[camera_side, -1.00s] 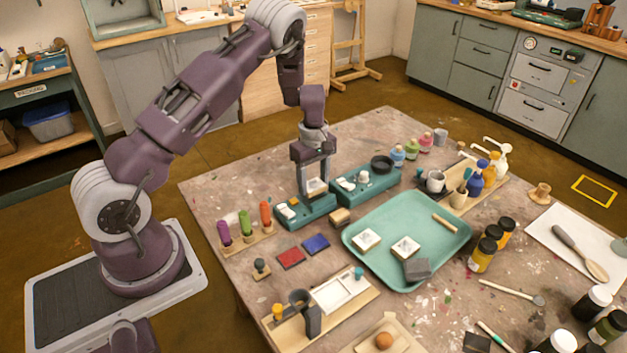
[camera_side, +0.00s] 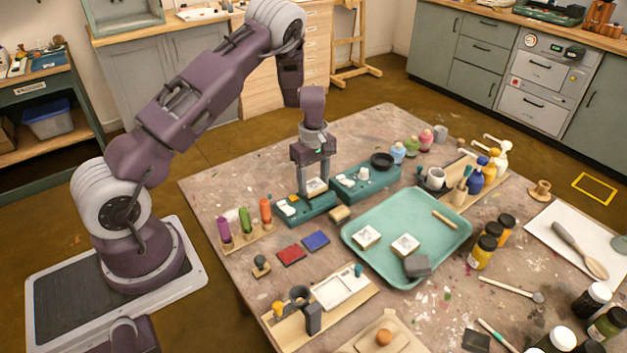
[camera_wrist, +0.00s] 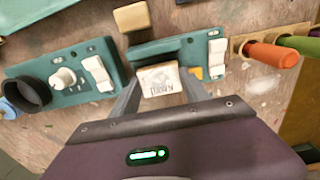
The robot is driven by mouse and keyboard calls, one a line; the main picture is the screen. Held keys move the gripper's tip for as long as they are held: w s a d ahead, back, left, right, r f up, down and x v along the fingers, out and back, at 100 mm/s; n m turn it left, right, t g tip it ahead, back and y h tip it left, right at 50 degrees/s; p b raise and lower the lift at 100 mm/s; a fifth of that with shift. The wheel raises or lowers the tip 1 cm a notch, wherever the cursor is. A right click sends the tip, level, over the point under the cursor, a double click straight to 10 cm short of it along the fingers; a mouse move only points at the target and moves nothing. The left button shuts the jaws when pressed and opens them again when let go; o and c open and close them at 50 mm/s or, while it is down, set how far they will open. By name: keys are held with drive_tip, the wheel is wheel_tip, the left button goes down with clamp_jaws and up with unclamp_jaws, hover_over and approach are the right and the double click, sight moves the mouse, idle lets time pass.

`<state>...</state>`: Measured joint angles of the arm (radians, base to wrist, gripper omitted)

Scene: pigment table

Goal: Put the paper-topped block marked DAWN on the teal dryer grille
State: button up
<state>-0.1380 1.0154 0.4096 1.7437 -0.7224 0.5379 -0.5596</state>
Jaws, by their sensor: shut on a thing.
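My gripper (camera_side: 313,190) is shut on a cream paper-topped block (camera_wrist: 160,80), one finger on each side. The paper carries a grey picture and lettering that appears upside down in the wrist view; it looks like DAWN but is small. The block (camera_side: 317,186) is at the right end of the nearer teal dryer unit (camera_side: 290,219), which also has a white switch and an orange button (camera_wrist: 196,72). I cannot tell whether the block touches the unit. The grille is not clearly visible beneath the block and fingers.
A second teal unit (camera_side: 352,196) with a black ring (camera_side: 382,160) stands close on the right. A small tan block (camera_side: 339,214) lies in front. Coloured tubes (camera_side: 245,221) stand left.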

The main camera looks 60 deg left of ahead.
drive_tip(key=shift+f, duration=0.1)
drive_tip(key=shift+f, duration=0.3)
drive_tip(key=shift+f, duration=0.2)
